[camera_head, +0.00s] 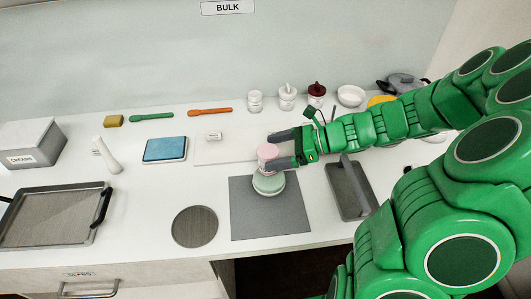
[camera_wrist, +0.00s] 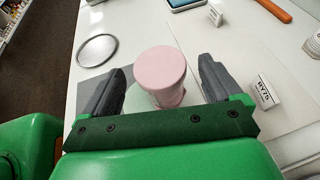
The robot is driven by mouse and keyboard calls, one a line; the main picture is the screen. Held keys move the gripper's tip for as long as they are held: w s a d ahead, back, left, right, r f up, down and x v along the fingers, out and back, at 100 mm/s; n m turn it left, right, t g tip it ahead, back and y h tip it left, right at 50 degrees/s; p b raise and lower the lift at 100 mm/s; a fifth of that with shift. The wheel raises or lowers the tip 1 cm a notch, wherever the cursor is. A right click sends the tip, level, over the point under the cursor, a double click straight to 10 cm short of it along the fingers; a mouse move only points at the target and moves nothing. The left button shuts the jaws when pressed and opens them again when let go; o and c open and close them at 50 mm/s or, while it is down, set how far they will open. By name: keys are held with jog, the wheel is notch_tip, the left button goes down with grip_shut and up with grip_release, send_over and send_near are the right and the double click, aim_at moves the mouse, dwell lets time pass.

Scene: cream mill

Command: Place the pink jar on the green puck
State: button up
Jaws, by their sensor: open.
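The pink jar (camera_head: 267,152) is upright over the round pale green puck (camera_head: 268,184) and appears to stand on it, though the contact is partly hidden. The puck lies on the dark grey mat (camera_head: 290,213). My gripper (camera_head: 280,150) is open at the jar's height, reaching in from the right. In the wrist view the jar (camera_wrist: 160,72) stands between the two fingers of my gripper (camera_wrist: 158,82), with a gap on each side.
A round metal disc (camera_head: 195,227) lies left of the mat, and a grey tray (camera_head: 350,188) lies right of it. A blue pad (camera_head: 165,149) and a small tag (camera_head: 213,136) are behind. Jars (camera_head: 287,96) line the back. A large tray (camera_head: 50,217) is at far left.

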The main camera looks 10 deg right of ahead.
jog(key=v, duration=0.6)
jog(key=s+a+r+n+g+h, duration=0.2)
jog(key=s+a+n+g+h, duration=0.1)
jog(key=s+n, duration=0.3)
jog(key=s+a+r+n+g+h, duration=0.1)
jog(key=s+a+n+g+h, duration=0.15)
jog(key=s+n, duration=0.4)
jog(key=s+d+r+n+h, duration=0.1)
jog(key=s+n+h, duration=0.1)
jog(key=s, duration=0.2)
jog(key=s+d+r+n+h, duration=0.1)
jog(key=s+d+n+h, duration=0.1)
jog(key=s, duration=0.3)
jog(key=s+d+r+n+t+h, duration=0.1)
jog(key=s+d+n+h, duration=0.1)
jog(key=s+n+h, duration=0.1)
jog(key=shift+s+r+n+h, duration=0.25)
jog(key=shift+s+n+h, duration=0.15)
jog(key=shift+s, duration=0.55)
